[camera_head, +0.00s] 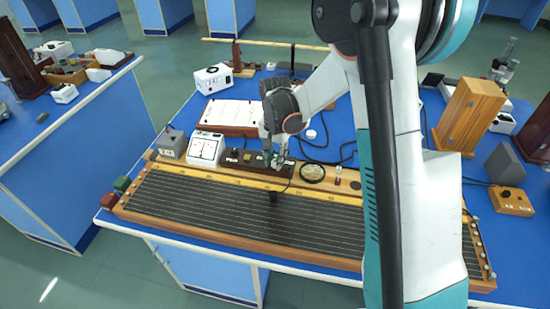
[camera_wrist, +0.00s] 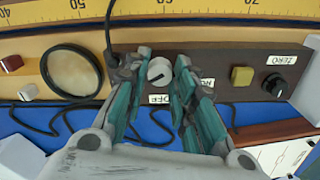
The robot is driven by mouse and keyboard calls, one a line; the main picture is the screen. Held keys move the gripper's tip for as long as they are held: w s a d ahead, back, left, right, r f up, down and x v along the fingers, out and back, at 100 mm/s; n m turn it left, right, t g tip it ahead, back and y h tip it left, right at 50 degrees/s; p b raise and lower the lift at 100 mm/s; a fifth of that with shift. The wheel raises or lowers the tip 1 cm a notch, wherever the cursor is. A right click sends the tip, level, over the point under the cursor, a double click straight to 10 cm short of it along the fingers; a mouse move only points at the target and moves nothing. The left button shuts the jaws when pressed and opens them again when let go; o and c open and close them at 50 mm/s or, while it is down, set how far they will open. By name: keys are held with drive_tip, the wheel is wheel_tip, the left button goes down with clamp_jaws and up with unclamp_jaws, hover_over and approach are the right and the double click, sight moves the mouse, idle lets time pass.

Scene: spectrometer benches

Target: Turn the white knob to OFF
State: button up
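The white knob (camera_wrist: 160,72) sits on a dark brown panel (camera_wrist: 225,65) in the wrist view. It is a round white dial with a dark pointer mark. Labels lie beside and below it, partly covered by my fingers, so I cannot read them fully. My gripper (camera_wrist: 163,80) is open, with one teal finger on each side of the knob and a gap visible around it. In the head view my gripper (camera_head: 272,158) is down at the panel (camera_head: 238,169), and the knob is hidden there.
A black ZERO knob (camera_wrist: 274,85) and a yellow square button (camera_wrist: 242,76) are to the right on the panel. A round glass dial (camera_wrist: 72,72) is to the left. A black cable (camera_wrist: 108,25) passes close to my left finger. A white meter (camera_head: 207,148) stands beside the panel.

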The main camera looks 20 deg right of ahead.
clamp_jaws()
drive_tip(key=shift+n, duration=0.3)
drive_tip(key=n, duration=0.4)
drive_tip(key=shift+n, duration=0.3)
drive_tip(key=n, duration=0.6)
drive_tip(key=shift+n, duration=0.4)
drive_tip(key=o, duration=0.8)
unclamp_jaws()
